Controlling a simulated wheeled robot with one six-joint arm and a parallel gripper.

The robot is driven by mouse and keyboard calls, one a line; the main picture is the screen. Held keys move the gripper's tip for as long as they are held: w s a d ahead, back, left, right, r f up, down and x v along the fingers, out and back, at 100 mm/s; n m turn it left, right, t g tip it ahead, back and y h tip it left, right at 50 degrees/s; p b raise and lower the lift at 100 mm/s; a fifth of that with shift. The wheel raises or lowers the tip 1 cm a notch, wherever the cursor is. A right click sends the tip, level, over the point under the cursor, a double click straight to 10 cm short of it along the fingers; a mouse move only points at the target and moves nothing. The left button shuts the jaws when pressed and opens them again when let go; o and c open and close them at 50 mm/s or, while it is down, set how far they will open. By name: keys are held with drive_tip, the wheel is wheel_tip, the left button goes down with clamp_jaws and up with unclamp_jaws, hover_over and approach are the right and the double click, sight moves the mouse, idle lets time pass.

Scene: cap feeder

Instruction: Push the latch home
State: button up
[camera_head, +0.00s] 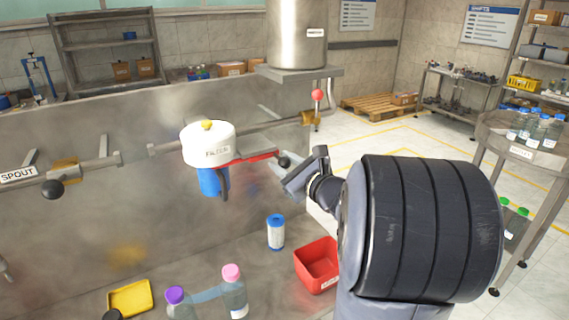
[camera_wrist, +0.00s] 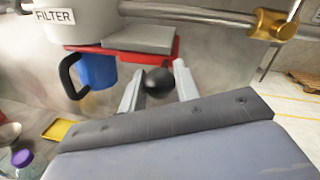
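The white filter housing (camera_head: 208,150) has a yellow knob on top and hangs on the pipe; its FILTER label shows in the wrist view (camera_wrist: 55,16). A red bar (camera_head: 256,158) with a grey plate above it sticks out to its right. A dark ball knob (camera_head: 284,162) is near that bar's right end. In the wrist view the ball knob (camera_wrist: 157,82) appears between the two fingers of my gripper (camera_wrist: 160,68). My gripper (camera_head: 301,171) is open. I cannot tell whether a finger touches the knob. Which part is the latch is not marked.
A blue cup (camera_head: 208,182) with a dark handle hangs under the housing. Below are a blue-capped white cartridge (camera_head: 276,232), a red bin (camera_head: 318,264), a yellow tray (camera_head: 131,298) and capped bottles (camera_head: 233,292). A brass fitting (camera_wrist: 275,24) is on the pipe at right.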

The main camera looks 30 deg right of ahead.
clamp_jaws()
drive_tip(key=shift+a, duration=0.1)
drive_tip(key=shift+a+f+b, duration=0.15)
drive_tip(key=shift+a+b, duration=0.15)
drive_tip(key=shift+b, duration=0.25)
drive_tip(key=shift+a+b, duration=0.45)
drive_tip(key=shift+a, duration=0.05)
drive_tip(key=shift+o, duration=2.1)
unclamp_jaws()
drive_tip(key=shift+a, duration=0.1)
